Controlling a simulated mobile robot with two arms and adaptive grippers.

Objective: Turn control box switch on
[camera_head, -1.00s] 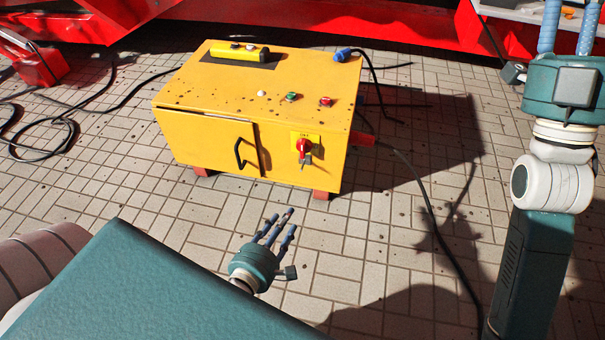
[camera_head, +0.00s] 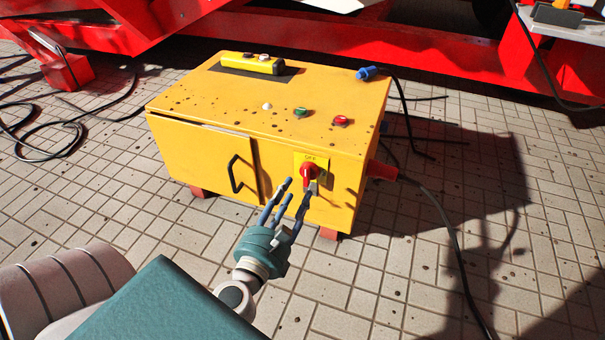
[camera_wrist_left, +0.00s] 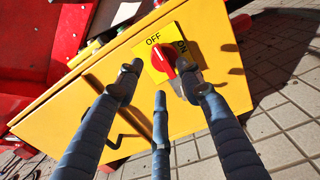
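The yellow control box (camera_head: 215,150) stands on the paving in the head view. Its red rotary switch (camera_head: 307,172) is on the right of the front face, on a yellow plate. The left wrist view shows the red switch (camera_wrist_left: 161,58) with OFF at its upper left and ON at its right; the handle's long axis runs toward OFF. My left gripper (camera_head: 297,188) is in front of and just below the switch. Its fingers are spread and empty, with the fingertips (camera_wrist_left: 158,78) close to the switch; contact cannot be told. My right gripper is out of view.
The box top has a white, a green (camera_head: 301,111) and a red button (camera_head: 341,121). A black door handle (camera_head: 235,174) sticks out left of the switch. Red machinery (camera_head: 330,40) stands behind; paving in front is clear.

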